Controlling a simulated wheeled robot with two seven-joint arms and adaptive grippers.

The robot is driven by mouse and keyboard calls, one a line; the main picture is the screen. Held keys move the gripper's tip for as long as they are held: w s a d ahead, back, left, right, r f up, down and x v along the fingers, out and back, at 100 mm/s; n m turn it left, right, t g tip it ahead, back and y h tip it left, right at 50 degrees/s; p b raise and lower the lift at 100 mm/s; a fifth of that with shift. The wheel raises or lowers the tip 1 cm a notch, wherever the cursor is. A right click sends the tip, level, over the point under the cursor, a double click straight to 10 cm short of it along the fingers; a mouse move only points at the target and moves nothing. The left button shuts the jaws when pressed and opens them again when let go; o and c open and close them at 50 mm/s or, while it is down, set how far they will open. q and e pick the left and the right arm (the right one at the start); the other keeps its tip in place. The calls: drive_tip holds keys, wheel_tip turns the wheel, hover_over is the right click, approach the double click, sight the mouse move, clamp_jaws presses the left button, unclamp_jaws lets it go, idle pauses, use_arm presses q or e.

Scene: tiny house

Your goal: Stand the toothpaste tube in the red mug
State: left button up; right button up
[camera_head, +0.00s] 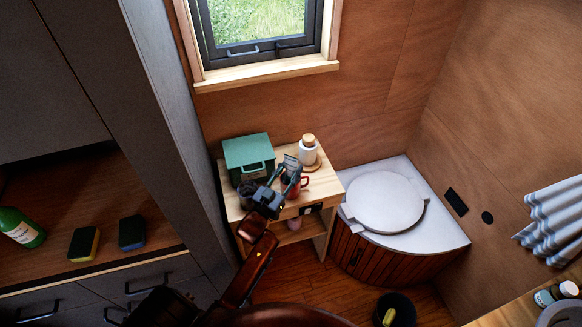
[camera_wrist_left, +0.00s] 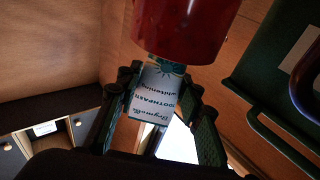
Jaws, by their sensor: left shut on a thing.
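The red mug (camera_head: 303,183) stands on the small wooden table, just beyond my left gripper (camera_head: 290,178). In the left wrist view the mug (camera_wrist_left: 185,30) fills the top middle. My left gripper (camera_wrist_left: 163,105) is shut on the toothpaste tube (camera_wrist_left: 156,97), a white tube with teal print. The tube's far end meets the mug's edge in that view and is hidden there. I cannot tell whether that end is inside the mug or behind it. In the head view the gripper hides part of the mug.
A green box (camera_head: 249,152) and a dark cup (camera_head: 247,190) stand left of the mug. A white jar with a wooden lid (camera_head: 308,150) stands behind it. The toilet (camera_head: 384,203) is right of the table (camera_head: 325,188). A dark bin (camera_head: 397,308) stands on the floor.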

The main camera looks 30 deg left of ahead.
sight(290, 157)
use_arm(q)
drive_tip(key=shift+f, duration=0.1)
drive_tip(key=o, duration=1.3)
use_arm(e)
drive_tip(key=shift+a, duration=0.3)
use_arm(q)
drive_tip(key=shift+r, duration=0.3)
wheel_tip(290, 157, up, 9)
drive_tip(key=shift+r, duration=0.2)
use_arm(e)
drive_tip(key=shift+d, duration=0.15)
